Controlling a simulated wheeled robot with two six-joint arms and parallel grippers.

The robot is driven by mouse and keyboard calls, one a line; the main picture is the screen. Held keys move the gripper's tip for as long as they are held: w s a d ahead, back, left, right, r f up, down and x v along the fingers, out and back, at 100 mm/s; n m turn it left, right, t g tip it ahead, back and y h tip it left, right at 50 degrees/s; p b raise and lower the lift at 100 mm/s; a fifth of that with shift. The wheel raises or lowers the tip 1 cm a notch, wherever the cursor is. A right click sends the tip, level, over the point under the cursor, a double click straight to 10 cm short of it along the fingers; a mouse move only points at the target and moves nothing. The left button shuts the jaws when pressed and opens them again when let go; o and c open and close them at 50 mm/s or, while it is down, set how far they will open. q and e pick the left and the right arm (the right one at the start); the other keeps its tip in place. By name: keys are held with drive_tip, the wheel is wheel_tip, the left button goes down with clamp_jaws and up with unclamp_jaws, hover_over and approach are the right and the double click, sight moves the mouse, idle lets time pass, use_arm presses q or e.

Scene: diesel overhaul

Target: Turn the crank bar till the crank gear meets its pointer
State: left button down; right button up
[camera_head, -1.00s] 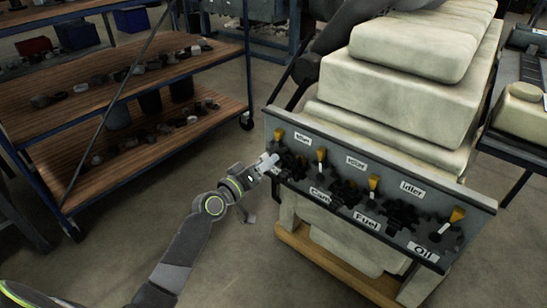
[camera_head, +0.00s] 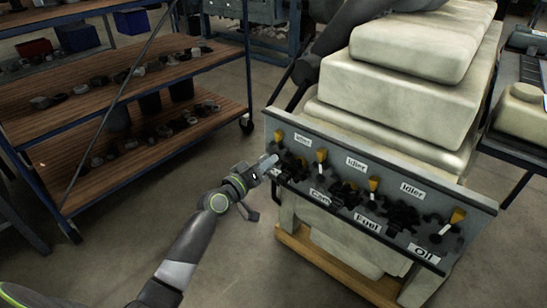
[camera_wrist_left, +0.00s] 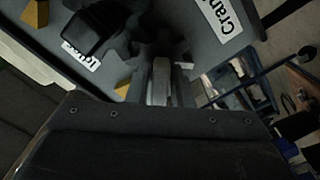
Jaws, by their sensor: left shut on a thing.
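My left gripper (camera_head: 268,163) is at the left end of the grey gear panel (camera_head: 480,200), in front of a dark gear (camera_head: 292,166). In the left wrist view, the gripper (camera_wrist_left: 161,82) is shut on a light grey bar (camera_wrist_left: 161,72), which I take as the crank bar. A grey toothed gear (camera_wrist_left: 150,50) shows behind the fingers, beside a label reading "Cran" (camera_wrist_left: 222,17). My right gripper is not in view.
More dark gears (camera_head: 400,214) and yellow pointers (camera_head: 374,184) line the panel to the right. A pale engine block (camera_head: 400,90) rises behind it on a wooden base (camera_head: 340,277). A shelf rack (camera_head: 60,150) with small parts stands at left. Floor between is clear.

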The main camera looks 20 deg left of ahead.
use_arm(q)
drive_tip(key=shift+f+m+b, duration=0.25)
drive_tip(key=shift+m+b, duration=0.95)
drive_tip(key=shift+b, duration=0.05)
drive_tip(key=shift+m, duration=0.4)
drive_tip(key=shift+r+m, duration=0.25)
drive_tip(key=shift+m, duration=0.05)
drive_tip(key=m+b, duration=0.2)
drive_tip(key=b, duration=0.1)
drive_tip(key=shift+f+m, duration=0.3)
drive_tip(key=shift+r+m+b, duration=0.15)
drive_tip(key=shift+m+b, duration=0.25)
drive_tip(key=shift+r, duration=0.15)
